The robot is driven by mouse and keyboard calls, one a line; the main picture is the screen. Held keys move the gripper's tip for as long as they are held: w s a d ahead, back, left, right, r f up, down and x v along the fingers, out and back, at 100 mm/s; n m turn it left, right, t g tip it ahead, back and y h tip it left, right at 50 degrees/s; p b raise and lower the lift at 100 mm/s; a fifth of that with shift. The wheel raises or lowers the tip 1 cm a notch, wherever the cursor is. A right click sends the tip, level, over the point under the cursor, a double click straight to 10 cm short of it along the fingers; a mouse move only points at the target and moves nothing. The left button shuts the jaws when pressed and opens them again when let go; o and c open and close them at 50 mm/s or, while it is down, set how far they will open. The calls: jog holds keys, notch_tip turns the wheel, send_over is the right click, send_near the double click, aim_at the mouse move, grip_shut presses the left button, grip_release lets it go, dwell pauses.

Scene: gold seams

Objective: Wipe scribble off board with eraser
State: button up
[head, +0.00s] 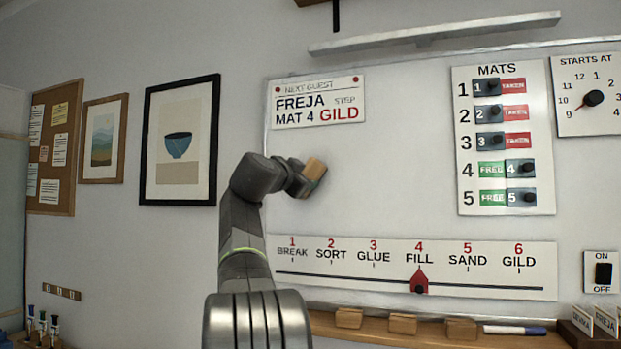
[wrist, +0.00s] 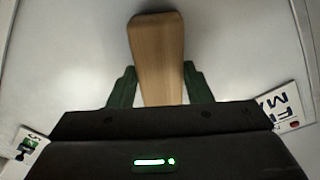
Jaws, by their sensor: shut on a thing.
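My gripper (wrist: 156,88) is shut on the wooden-backed eraser (wrist: 157,50), with a green jaw on each side of it in the wrist view. In the head view the eraser (head: 314,170) is at the end of my arm, at the white board (head: 400,190), just below the "NEXT GUEST" card. I cannot tell whether its dark face touches the board. No scribble shows on the bare board in either view; the patch behind the eraser and my arm is hidden.
The "NEXT GUEST" card (head: 318,102) is above the eraser. The "MATS" panel (head: 503,140) is to the right and the step strip (head: 410,268) below. A wooden ledge (head: 400,334) under the board holds several wooden blocks and a marker (head: 514,330).

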jog(key=shift+r+p, duration=0.55)
jog(key=shift+r, duration=0.3)
jog(key=shift+s+d+b, duration=0.35)
jog(key=shift+s+d, duration=0.2)
jog(key=shift+d, duration=0.75)
jog(key=shift+s+d+b, duration=0.35)
jog(key=shift+s+d, duration=0.15)
jog(key=shift+d, duration=0.85)
jog(key=shift+s+d+b, duration=0.35)
jog(key=shift+s+d, duration=0.2)
jog(key=shift+d, duration=0.75)
jog(key=shift+s+d, duration=0.7)
jog(key=shift+d, duration=0.95)
jog(key=shift+s+d, duration=0.65)
jog(key=shift+d, duration=1.05)
jog(key=shift+s+d, duration=0.7)
jog(key=shift+d, duration=0.95)
jog(key=shift+d+b+v, duration=0.15)
jog(key=shift+b+v, duration=0.65)
jog(key=shift+v, duration=0.7)
jog(key=shift+d+b+v, duration=0.15)
jog(key=shift+b+v, duration=0.6)
jog(key=shift+v, duration=0.7)
